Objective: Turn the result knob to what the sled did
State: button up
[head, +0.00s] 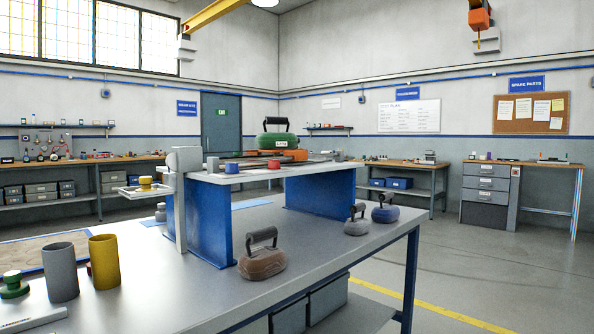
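No knob with a readable result label shows in this view. A green knob-shaped piece (14,284) stands at the left edge of the near bench. A yellow knob-shaped piece (146,182) sits on a small white bracket left of a grey post. My gripper is not in view.
The near bench (330,235) carries a brown handled weight (262,258), a grey one (356,222) and a blue one (384,210). A grey cup (62,272) and a yellow cup (104,262) stand at left. Open floor (480,270) lies to the right.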

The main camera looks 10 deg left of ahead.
aim_at(230, 168)
jog(key=z, duration=0.1)
jog(key=i, duration=0.7)
jog(key=u, duration=0.8)
jog(key=i, duration=0.6)
jog(key=u, duration=0.55)
